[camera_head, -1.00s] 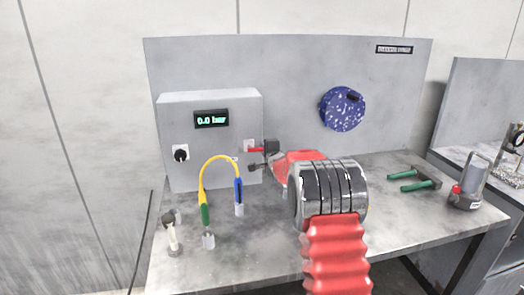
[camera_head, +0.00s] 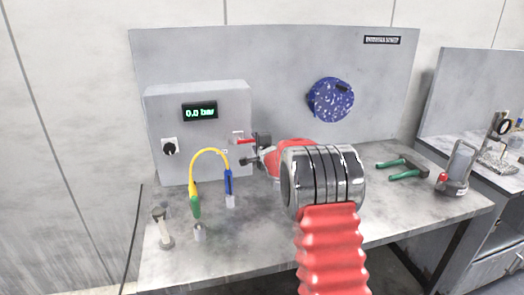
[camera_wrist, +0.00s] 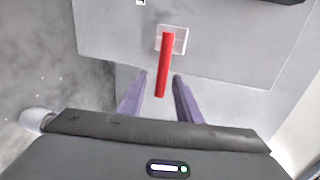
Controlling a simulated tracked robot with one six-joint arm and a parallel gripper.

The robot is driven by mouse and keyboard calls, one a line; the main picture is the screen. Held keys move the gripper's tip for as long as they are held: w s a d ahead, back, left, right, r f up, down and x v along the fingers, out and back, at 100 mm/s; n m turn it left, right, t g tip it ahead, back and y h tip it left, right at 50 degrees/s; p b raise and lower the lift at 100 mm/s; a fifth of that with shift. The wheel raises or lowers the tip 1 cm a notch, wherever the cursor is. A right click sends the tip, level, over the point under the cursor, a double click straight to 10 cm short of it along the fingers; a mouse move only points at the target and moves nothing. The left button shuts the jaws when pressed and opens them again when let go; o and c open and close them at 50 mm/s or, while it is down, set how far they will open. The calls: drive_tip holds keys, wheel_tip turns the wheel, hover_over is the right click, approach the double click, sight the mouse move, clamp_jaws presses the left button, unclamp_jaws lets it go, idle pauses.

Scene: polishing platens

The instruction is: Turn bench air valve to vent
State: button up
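The air valve is a red lever (camera_wrist: 163,66) on a pale square plate (camera_wrist: 172,40) on the grey control box (camera_wrist: 110,30). In the head view the lever (camera_head: 243,141) sits low on the right of the box front (camera_head: 220,130), partly hidden by my gripper. My gripper (camera_wrist: 159,78) is open in the wrist view. Its two purple-grey fingers lie either side of the lever's free end, with gaps visible on both sides. I cannot tell how deep the lever is between them. In the head view my gripper (camera_head: 250,155) is close to the box. The display (camera_head: 200,111) reads 0.0 bar.
A black knob (camera_head: 169,147) is on the box's left. A yellow hose (camera_head: 207,152) with green and blue ends arches up from the bench (camera_head: 260,235). A pale fitting (camera_head: 162,230) stands front left. Green-handled pliers (camera_head: 402,168) and a grey device (camera_head: 458,170) are right.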

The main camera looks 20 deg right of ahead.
drive_tip(key=v, duration=1.1)
drive_tip(key=shift+s, duration=0.2)
drive_tip(key=s+d+f+n+g, duration=0.1)
drive_tip(key=s+f+n+g, duration=0.35)
drive_tip(key=f, duration=0.45)
drive_tip(key=s+a+f+n+g, duration=0.25)
drive_tip(key=s+n, duration=0.25)
drive_tip(key=s, duration=0.5)
drive_tip(key=s+a+r+n+g, duration=0.1)
drive_tip(key=s+a+r+n, duration=0.2)
drive_tip(key=s+a, duration=0.3)
drive_tip(key=s+a+r+n+g+y, duration=0.1)
drive_tip(key=s+a+r+n, duration=0.2)
drive_tip(key=s, duration=1.2)
drive_tip(key=s+a+r+n+g+y, duration=0.1)
drive_tip(key=s+a+r+n, duration=0.2)
drive_tip(key=s+a, duration=0.5)
drive_tip(key=shift+s+a+r+n, duration=0.35)
drive_tip(key=shift+s+n, duration=0.3)
drive_tip(key=shift+s, duration=0.55)
